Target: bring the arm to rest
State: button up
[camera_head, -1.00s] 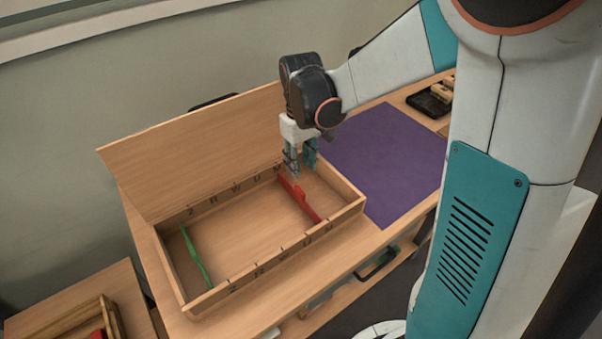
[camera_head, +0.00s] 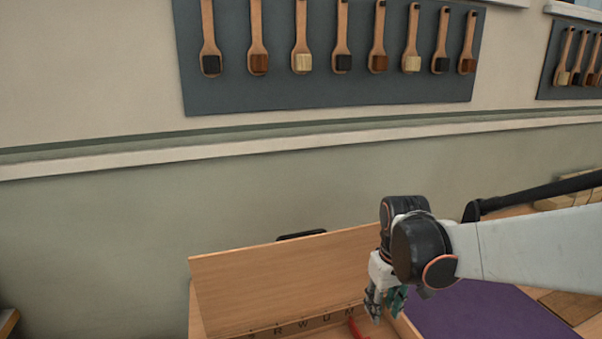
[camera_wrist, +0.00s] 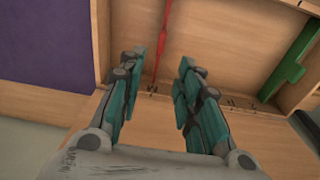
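My gripper (camera_head: 384,304) is over the right end of an open wooden box (camera_head: 283,328) in the head view. In the wrist view my gripper (camera_wrist: 158,72) has its two teal fingers apart with nothing between the tips. A red divider (camera_wrist: 162,42) stands in the box just beyond the fingers; a bit of it shows in the head view (camera_head: 357,327). A green divider (camera_wrist: 295,58) is at the right in the wrist view. Most of the box is below the head view's edge.
The box's raised lid (camera_head: 280,275) stands behind my gripper. A purple mat (camera_head: 490,315) lies to the right, and wooden pieces (camera_head: 568,190) lie at the far right. A board of hanging brushes (camera_head: 330,60) is on the wall.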

jog(key=s+r+m+t, duration=0.1)
jog(key=s+r+t, duration=0.2)
jog(key=s, duration=0.4)
jog(key=s+r+m+t, duration=0.1)
jog(key=s+r+t, duration=0.2)
jog(key=s, duration=0.5)
jog(key=shift+d+r+m, duration=0.15)
jog(key=shift+r+m, duration=0.25)
jog(key=shift+r, duration=0.25)
